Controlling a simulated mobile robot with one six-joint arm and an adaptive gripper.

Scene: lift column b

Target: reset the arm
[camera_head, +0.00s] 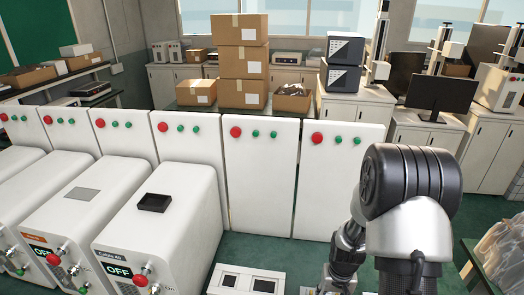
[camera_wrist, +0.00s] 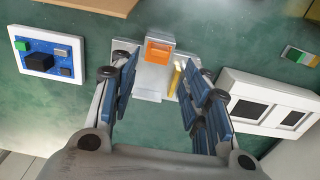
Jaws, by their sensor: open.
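My gripper (camera_wrist: 162,82) is open in the wrist view, with its two blue-padded fingers spread apart and nothing between the pads. Beyond the fingertips is a pale grey fixture (camera_wrist: 150,82) with an orange block (camera_wrist: 159,50) and a yellow strip (camera_wrist: 175,80) on it. The gap to them cannot be told exactly. In the head view my arm (camera_head: 405,215) is bent at the right, and it hides part of the floor and cabinets behind it. The gripper's fingers cannot be made out there.
A white panel with two dark windows (camera_wrist: 232,100) lies right of the fingers; it also shows in the head view (camera_head: 275,273). A blue board in a white frame (camera_wrist: 19,42) lies left. White machines (camera_head: 180,215) stand left, white cabinets (camera_head: 262,190) behind, a wrapped bundle (camera_head: 500,250) right.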

